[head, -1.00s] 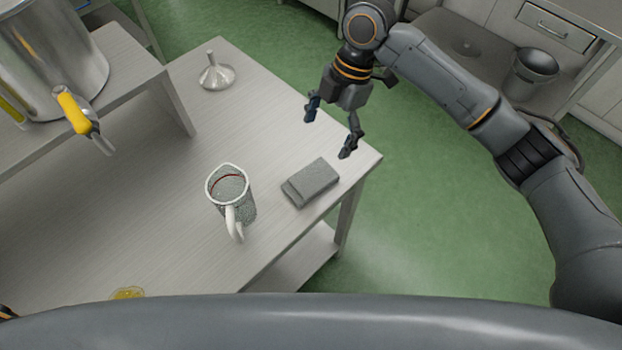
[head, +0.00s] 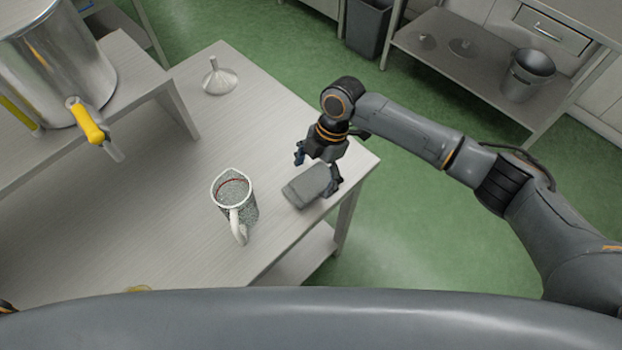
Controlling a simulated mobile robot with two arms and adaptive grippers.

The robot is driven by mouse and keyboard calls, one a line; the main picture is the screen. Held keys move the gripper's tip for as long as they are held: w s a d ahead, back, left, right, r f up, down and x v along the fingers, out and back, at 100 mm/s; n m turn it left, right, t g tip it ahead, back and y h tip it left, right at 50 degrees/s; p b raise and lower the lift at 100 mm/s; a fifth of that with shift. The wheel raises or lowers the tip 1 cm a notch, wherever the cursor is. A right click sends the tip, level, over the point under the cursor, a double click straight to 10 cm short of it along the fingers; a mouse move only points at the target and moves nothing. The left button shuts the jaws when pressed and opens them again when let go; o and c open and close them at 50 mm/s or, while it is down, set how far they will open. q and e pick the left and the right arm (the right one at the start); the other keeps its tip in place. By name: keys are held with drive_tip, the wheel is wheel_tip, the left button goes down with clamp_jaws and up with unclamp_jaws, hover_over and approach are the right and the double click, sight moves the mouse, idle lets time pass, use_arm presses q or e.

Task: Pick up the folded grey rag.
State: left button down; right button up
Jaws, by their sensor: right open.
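The folded grey rag (head: 306,187) lies near the right edge of the metal table (head: 130,220), to the right of a speckled jug. My right gripper (head: 317,172) is over the far side of the rag, pointing down. It is open, with one finger beyond the rag's left far corner and the other at its right end. Part of the rag's far side is hidden by the gripper. I cannot tell whether the fingers touch it.
The speckled jug (head: 236,203) with a white handle stands close left of the rag. A metal funnel (head: 218,77) stands at the back. A steel vat (head: 68,65) with a yellow-handled tap sits on a raised shelf at left. Green floor lies beyond the table's right edge.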

drive_tip(key=shift+s+a+f, duration=0.1)
drive_tip(key=shift+a+f, duration=0.1)
drive_tip(key=shift+f, duration=0.5)
drive_tip(key=c, duration=1.2)
drive_tip(key=shift+r, duration=0.15)
drive_tip(key=shift+c, duration=0.2)
drive_tip(key=shift+r+b, duration=0.45)
drive_tip(key=shift+r, duration=0.1)
drive_tip(key=s+a+r+b, duration=0.1)
drive_tip(key=s+r+b, duration=0.2)
drive_tip(key=s+r, duration=0.8)
drive_tip(key=s, duration=0.3)
drive_tip(key=shift+a+r+b, duration=0.2)
drive_tip(key=shift+r+b, duration=0.1)
drive_tip(key=shift+r, duration=0.05)
